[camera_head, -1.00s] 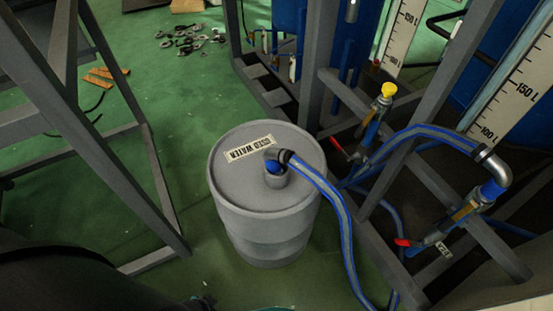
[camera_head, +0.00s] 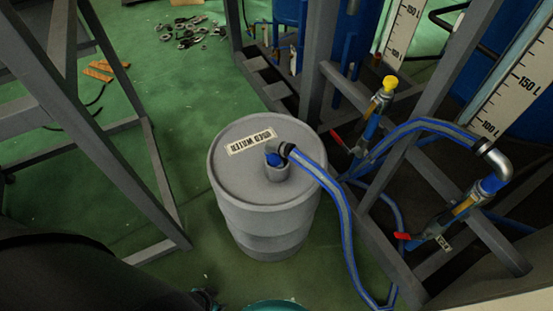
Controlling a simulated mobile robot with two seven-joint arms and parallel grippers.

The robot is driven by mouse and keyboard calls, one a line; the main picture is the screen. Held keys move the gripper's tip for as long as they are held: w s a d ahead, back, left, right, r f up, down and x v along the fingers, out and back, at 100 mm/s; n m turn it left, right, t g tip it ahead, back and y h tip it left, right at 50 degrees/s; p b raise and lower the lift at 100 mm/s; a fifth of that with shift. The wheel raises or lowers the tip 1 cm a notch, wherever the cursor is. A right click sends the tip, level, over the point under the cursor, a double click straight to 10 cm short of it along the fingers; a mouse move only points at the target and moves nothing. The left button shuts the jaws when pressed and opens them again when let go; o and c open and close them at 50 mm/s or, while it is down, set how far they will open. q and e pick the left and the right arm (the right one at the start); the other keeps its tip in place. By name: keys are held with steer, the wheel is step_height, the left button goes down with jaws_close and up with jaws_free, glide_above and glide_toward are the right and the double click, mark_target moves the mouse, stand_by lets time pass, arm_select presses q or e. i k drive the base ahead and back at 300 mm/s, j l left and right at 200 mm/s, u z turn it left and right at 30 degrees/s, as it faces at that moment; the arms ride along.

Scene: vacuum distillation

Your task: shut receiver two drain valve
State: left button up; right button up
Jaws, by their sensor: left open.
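Two drain valves sit on the grey frame at right. The nearer valve (camera_head: 458,212) is on a slanted pipe, with a red handle (camera_head: 405,237) pointing left and a small tag (camera_head: 444,243) I cannot read surely. The farther valve (camera_head: 377,108) has a yellow cap on top and a red handle (camera_head: 338,140) pointing left. I cannot tell which belongs to receiver two. My left gripper (camera_head: 206,298) barely shows at the bottom edge, open, well apart from both valves. Most of it is cut off. My right gripper is out of view.
A grey used-water drum (camera_head: 240,185) stands in the middle. A blue hose (camera_head: 345,215) runs from its top down to the floor. Grey frame bars (camera_head: 145,190) stand at left. Scale boards (camera_head: 520,85) and blue tanks are behind the valves. Green floor lies between.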

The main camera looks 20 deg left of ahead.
mark_target(403, 236)
steer(key=l+z, duration=0.2)
steer(key=z, duration=0.7)
